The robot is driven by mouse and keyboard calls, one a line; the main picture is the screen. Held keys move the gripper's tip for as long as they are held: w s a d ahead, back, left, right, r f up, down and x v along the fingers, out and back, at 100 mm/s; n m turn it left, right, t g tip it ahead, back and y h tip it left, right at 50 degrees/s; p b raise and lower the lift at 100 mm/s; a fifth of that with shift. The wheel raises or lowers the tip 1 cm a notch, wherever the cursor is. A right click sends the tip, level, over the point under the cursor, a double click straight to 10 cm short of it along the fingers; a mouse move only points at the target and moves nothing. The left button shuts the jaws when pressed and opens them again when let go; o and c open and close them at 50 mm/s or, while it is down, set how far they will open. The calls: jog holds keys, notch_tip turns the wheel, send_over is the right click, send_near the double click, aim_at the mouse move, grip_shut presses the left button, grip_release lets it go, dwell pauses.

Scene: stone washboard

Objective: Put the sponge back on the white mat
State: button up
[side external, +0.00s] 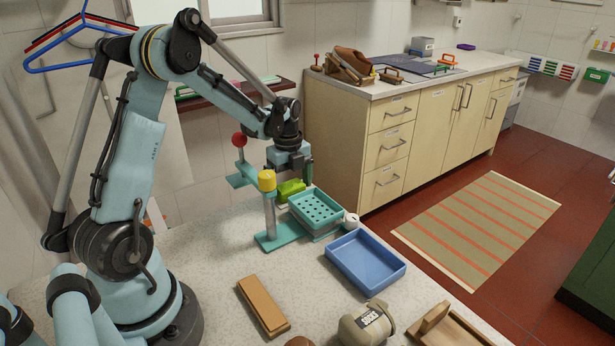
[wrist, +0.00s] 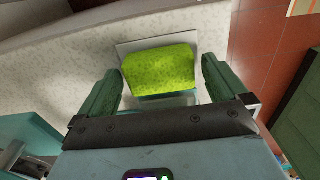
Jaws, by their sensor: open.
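The yellow-green sponge (side external: 291,190) is below my gripper (side external: 290,175) in the side view, partly hidden by it and by the teal stand. In the wrist view the sponge (wrist: 160,70) lies over a pale flat plate that looks like the white mat (wrist: 126,48), whose edges show around it. I cannot tell from these views whether the sponge touches the mat. My gripper (wrist: 160,68) is open, with one dark green finger on each side of the sponge and a visible gap at both sides.
A teal stand (side external: 283,238) with a yellow knob is close in front of my gripper. A teal perforated tray (side external: 316,208) is just right of the sponge, then a blue tray (side external: 365,262).

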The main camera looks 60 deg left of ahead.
aim_at(290, 185)
notch_tip(290, 185, up, 12)
jog(key=shift+r, duration=0.2)
dwell(0.4)
notch_tip(290, 185, down, 13)
jog(key=shift+r, duration=0.95)
jog(key=shift+f, duration=0.1)
